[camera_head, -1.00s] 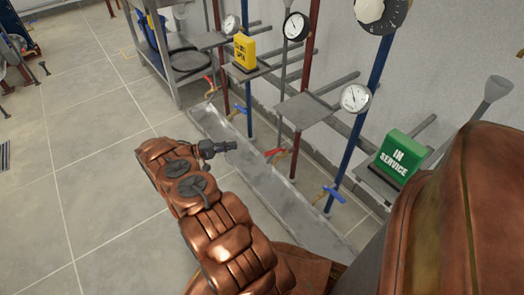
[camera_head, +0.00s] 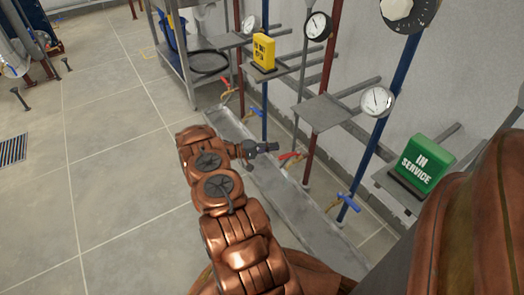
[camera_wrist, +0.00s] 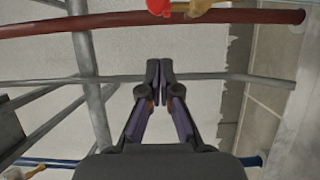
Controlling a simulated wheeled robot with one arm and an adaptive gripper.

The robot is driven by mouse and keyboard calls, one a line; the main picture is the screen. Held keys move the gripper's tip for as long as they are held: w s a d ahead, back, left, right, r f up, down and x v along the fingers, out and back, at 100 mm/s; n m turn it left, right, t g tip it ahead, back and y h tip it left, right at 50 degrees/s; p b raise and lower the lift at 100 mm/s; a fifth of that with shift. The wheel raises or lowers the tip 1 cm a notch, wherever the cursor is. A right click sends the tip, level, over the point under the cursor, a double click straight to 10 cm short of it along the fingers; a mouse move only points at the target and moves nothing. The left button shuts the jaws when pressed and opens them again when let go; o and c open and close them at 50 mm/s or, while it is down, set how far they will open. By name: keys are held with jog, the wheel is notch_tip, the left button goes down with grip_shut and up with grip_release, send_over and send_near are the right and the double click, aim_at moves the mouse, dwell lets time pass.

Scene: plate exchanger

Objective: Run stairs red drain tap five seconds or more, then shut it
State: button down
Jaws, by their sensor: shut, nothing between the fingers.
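A red-handled tap (camera_head: 290,157) sits low on the middle red pipe (camera_head: 325,88), above a long metal trough (camera_head: 262,176). A second red-handled tap (camera_head: 227,84) is farther back on another red pipe. No stairs show. My gripper (camera_head: 274,147) is shut and empty, just left of the nearer red tap and apart from it in the head view. In the wrist view my gripper (camera_wrist: 159,66) has its fingertips together. A red handle (camera_wrist: 165,7) with brass beside it shows at that view's top edge, cut off, near a red pipe (camera_wrist: 70,25).
Blue-handled taps (camera_head: 349,203) hang on the blue pipes. A yellow sign (camera_head: 263,50) reading as do not open stands at the back, and a green "IN SERVICE" sign (camera_head: 424,162) at right. Gauges and shelves jut from the wall.

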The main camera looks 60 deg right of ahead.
aim_at(290, 155)
jog(key=shift+s+a+b, duration=0.7)
jog(key=shift+s+a, duration=0.55)
jog(key=shift+s, duration=0.05)
jog(key=shift+s, duration=0.1)
